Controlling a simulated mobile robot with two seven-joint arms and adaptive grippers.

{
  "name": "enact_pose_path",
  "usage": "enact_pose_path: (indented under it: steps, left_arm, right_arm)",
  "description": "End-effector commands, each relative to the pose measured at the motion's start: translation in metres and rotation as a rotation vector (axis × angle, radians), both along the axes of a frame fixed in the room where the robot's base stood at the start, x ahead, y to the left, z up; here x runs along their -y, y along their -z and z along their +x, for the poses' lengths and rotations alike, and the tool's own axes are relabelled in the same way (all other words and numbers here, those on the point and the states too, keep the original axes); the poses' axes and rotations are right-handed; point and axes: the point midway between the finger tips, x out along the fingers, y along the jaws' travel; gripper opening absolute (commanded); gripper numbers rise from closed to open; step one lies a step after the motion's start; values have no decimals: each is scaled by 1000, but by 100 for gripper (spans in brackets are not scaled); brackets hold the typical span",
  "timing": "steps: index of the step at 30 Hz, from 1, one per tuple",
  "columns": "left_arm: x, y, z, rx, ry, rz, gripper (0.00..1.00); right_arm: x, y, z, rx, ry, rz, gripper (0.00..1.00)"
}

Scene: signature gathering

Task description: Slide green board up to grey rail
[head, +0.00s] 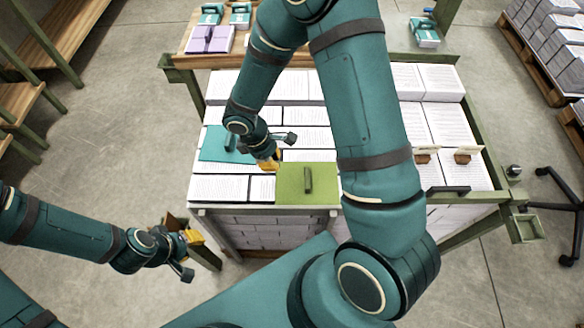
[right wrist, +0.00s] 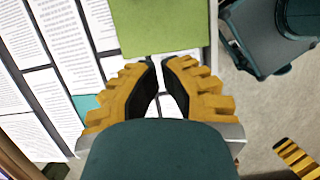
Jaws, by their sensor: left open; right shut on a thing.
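The green board (head: 290,187) with a dark upright handle (head: 308,180) lies flat over the paper stacks near the table's front edge. It also fills the top of the right wrist view (right wrist: 160,25). My right gripper (head: 275,161) is at the board's left edge, with its yellow fingertips (right wrist: 160,62) nearly together against that edge. The grip itself is not clearly seen. A grey strip (head: 230,207) runs along the table's front, close to the board's near edge; I cannot tell whether it is the grey rail. My left gripper (head: 187,250) is open and empty, left of the table.
A teal board (head: 213,145) with a handle lies behind and left of my right gripper. Printed paper stacks (head: 425,125) cover the table. Two small stamps (head: 464,157) stand at right. A chair (head: 560,205) stands beyond the table's right side. Open floor lies left.

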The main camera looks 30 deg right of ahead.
Motion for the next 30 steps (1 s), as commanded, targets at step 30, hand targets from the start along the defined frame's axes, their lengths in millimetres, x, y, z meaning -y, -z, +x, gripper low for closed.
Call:
enact_pose_path:
  steps: [30]
  left_arm:
    - [0, 29, 2, 7, 1, 1, 34]
  right_arm:
    - [57, 92, -37, 1, 7, 1, 0]
